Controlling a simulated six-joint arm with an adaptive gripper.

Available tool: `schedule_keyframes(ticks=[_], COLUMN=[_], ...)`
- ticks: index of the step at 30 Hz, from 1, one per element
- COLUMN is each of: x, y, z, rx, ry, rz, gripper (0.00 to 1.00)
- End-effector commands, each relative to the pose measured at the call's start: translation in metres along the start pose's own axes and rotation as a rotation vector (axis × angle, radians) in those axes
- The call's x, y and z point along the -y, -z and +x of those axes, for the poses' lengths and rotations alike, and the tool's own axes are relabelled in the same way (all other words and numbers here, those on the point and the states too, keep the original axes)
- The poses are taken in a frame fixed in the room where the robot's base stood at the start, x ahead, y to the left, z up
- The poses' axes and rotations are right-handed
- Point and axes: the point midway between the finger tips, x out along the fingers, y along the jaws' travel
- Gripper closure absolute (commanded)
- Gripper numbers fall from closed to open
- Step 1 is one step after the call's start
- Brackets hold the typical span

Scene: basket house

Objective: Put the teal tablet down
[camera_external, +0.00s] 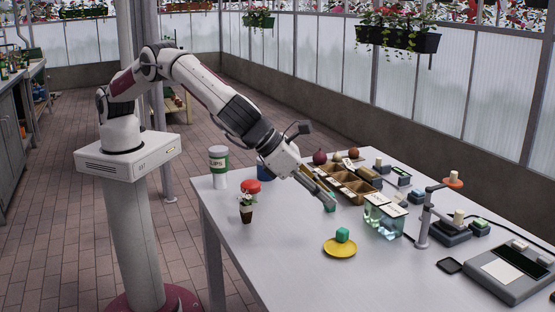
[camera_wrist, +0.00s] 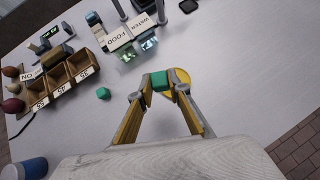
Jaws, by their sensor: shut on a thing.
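A teal tablet (camera_wrist: 160,81) is between my gripper's fingertips in the wrist view, and my gripper (camera_wrist: 163,86) is shut on it. In the external view my gripper (camera_external: 331,204) points down and to the right above the table. A teal patch shows at its fingertips, partly covered; I cannot tell if it is the held tablet or one behind. A similar teal block (camera_external: 342,235) shows on the yellow dish (camera_external: 340,250), below and apart from the fingertips. The dish (camera_wrist: 183,76) appears partly hidden behind the held tablet. Another teal block (camera_wrist: 103,93) lies on the table, left of my gripper.
A compartmented wooden tray (camera_wrist: 60,78) is at left in the wrist view. Food and water containers (camera_external: 384,218) stand right of my gripper. The front table (camera_external: 290,270) is clear.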

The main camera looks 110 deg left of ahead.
Motion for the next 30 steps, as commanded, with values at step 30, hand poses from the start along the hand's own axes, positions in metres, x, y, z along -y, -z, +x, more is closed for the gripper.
schedule_keyframes(ticks=[30], x=[0.000], y=[0.044], z=[0.044], rx=[0.000], ry=[-0.001], rz=[-0.001], gripper=[0.94])
